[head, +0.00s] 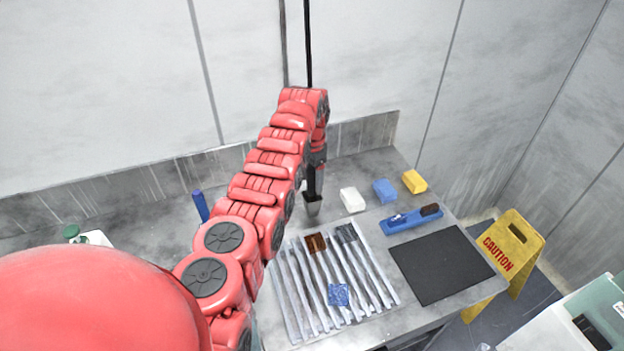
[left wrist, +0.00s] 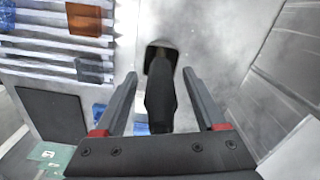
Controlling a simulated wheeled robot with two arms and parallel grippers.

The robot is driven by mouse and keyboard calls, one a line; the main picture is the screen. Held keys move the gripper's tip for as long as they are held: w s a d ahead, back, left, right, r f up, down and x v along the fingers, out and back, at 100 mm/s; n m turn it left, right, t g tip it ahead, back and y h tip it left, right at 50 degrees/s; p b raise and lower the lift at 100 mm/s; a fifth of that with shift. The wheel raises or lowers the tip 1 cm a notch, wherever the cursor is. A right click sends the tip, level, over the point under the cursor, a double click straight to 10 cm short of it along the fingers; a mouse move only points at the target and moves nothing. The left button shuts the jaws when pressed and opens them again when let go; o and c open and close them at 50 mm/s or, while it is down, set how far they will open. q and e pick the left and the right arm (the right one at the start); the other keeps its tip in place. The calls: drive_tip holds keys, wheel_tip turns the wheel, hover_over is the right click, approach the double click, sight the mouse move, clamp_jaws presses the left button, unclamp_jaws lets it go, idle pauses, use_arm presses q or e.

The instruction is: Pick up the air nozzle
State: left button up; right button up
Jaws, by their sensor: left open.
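The air nozzle (head: 312,203) is a dark, slim body with a greyish lower end. It hangs upright above the table on a thin black hose (head: 308,45) that comes down from above. My left gripper (head: 317,160) is at the nozzle's upper part, and my arm hides some of it. In the left wrist view the black nozzle (left wrist: 160,95) lies between the two spread fingers of my left gripper (left wrist: 158,76). Gaps show on both sides, so the fingers look apart from it. My right gripper is out of view.
A ribbed rack (head: 290,300) holds a brown, a dark and a blue pad. White (head: 352,199), blue (head: 384,191) and yellow (head: 414,181) blocks, a blue tool (head: 411,219) and a black mat (head: 441,264) lie to the right. A caution sign (head: 508,255) stands beyond the table edge.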

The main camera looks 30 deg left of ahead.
use_arm(q)
drive_tip(key=shift+w+f, duration=0.1)
drive_tip(key=shift+f, duration=0.9)
clamp_jaws()
